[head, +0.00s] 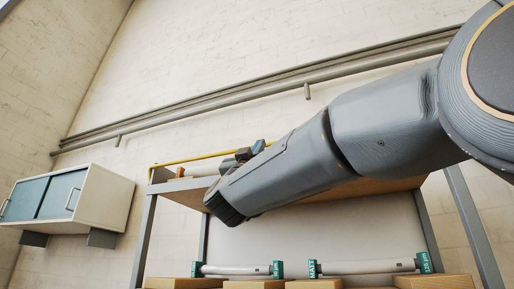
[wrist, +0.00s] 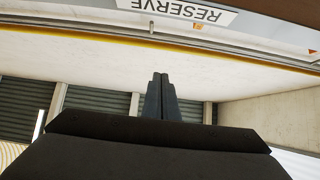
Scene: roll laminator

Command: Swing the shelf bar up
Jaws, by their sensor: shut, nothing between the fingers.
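The shelf bar (head: 200,157) is a thin yellow bar along the top shelf of a grey-legged rack in the head view. Its right part is hidden behind my arm. In the wrist view the yellow bar (wrist: 80,34) crosses the upper part of the picture, below an upside-down RESERVE label. My gripper (head: 258,147) is up at the top shelf, close to the bar in the head view. In the wrist view my gripper's fingertips (wrist: 160,75) are together and empty, pointing toward the bar, with a gap between them in the picture. Contact does not show.
The top shelf board (head: 370,187) lies behind and under my arm. Lower down, two white rolls with green ends (head: 238,270) (head: 368,266) rest on wooden supports. A white cabinet with teal doors (head: 105,202) hangs at left. Pipes (head: 230,98) run along the wall.

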